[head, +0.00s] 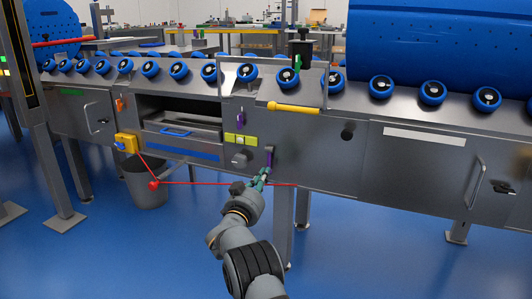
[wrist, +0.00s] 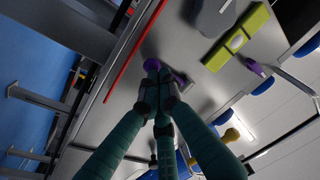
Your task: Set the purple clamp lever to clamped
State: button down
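A purple lever (head: 269,158) sits on the front panel of the steel machine, right of a grey knob. It also shows in the wrist view (wrist: 180,77), partly hidden behind my fingertips. A second purple part (head: 240,118) stands higher on the panel, above a yellow-green block (head: 240,140); it shows in the wrist view (wrist: 255,68) too. I cannot read which position the lever is in. My gripper (head: 265,172) is at the lower purple lever, its teal fingers (wrist: 154,68) drawn together with the tips against or just in front of it. I see no clear gap between the tips.
A red cord (head: 220,184) runs across below the panel from a yellow box (head: 126,143). A grey bin (head: 146,185) stands under the machine at left. A yellow handle (head: 293,107) sticks out above the lever. The blue floor in front is clear.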

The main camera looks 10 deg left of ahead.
jog(key=shift+w+d+r, duration=0.1)
jog(key=shift+w+d, duration=0.25)
jog(key=shift+w, duration=0.1)
dwell(0.3)
jog(key=s+f, duration=0.8)
jog(key=f, duration=0.1)
jog(key=shift+a+p, duration=0.35)
jog(key=shift+p, duration=0.1)
jog(key=shift+f, duration=0.1)
